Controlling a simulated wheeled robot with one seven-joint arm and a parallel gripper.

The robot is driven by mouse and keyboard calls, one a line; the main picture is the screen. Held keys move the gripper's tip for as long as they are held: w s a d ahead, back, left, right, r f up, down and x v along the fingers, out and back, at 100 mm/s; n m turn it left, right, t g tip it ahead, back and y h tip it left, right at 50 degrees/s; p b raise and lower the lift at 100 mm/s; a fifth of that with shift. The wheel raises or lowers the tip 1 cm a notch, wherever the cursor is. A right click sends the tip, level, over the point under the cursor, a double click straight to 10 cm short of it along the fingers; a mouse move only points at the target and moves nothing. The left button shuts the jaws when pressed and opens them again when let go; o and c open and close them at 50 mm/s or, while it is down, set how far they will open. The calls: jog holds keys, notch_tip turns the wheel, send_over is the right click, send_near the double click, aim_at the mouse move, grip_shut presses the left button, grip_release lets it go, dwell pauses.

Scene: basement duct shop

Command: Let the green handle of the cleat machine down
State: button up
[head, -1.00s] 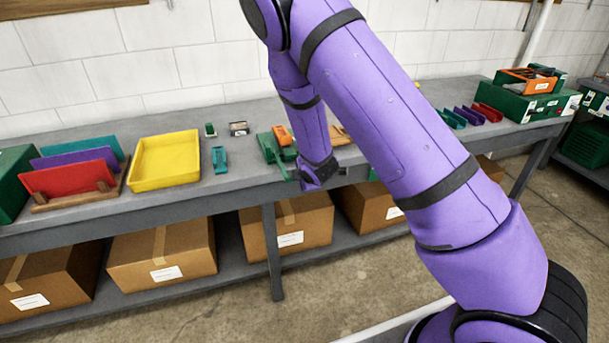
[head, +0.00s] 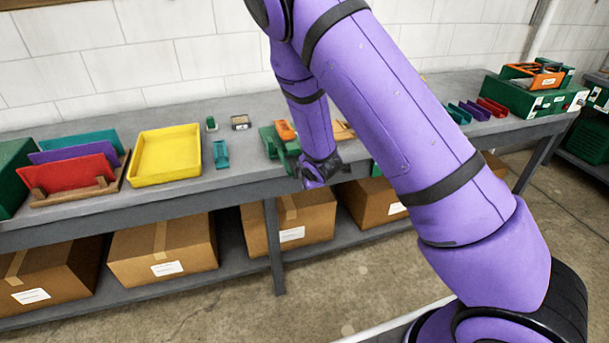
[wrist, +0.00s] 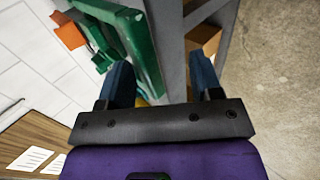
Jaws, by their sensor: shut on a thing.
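The cleat machine (head: 268,142) is a green body with an orange part on top, near the bench's front edge in the head view. It is partly hidden behind my forearm. In the wrist view the green handle (wrist: 146,45) is a long thick green bar running down between the two blue fingers. My gripper (wrist: 161,78) is shut on this handle, though the exact contact is hard to see. In the head view my wrist is low at the bench's front edge, beside the machine, and the fingers are mostly hidden.
A yellow tray (head: 136,176), a teal tool (head: 221,154) and a rack with red, purple and teal plates stand left on the grey bench (head: 232,186). Green cases (head: 520,98) and small coloured trays stand right. Cardboard boxes (head: 163,245) fill the lower shelf.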

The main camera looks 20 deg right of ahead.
jog(key=v, duration=0.9)
jog(key=s+d+r+m+g, duration=0.1)
jog(key=s+d+r+m, duration=0.15)
jog(key=r, duration=0.35)
jog(key=s+d+r+m+g, duration=0.1)
jog(key=s+r+m, duration=0.3)
jog(key=r, duration=0.3)
jog(key=s+d+r+m, duration=0.2)
jog(key=s+r+m, duration=0.2)
jog(key=r, duration=0.2)
jog(key=s+r+m+g, duration=0.1)
jog(key=s+r+m, duration=0.2)
jog(key=s+r, duration=0.3)
jog(key=s+d+r+m+g, duration=0.1)
jog(key=s+r+m, duration=0.3)
jog(key=s, duration=1.1)
jog(key=shift+r, duration=0.9)
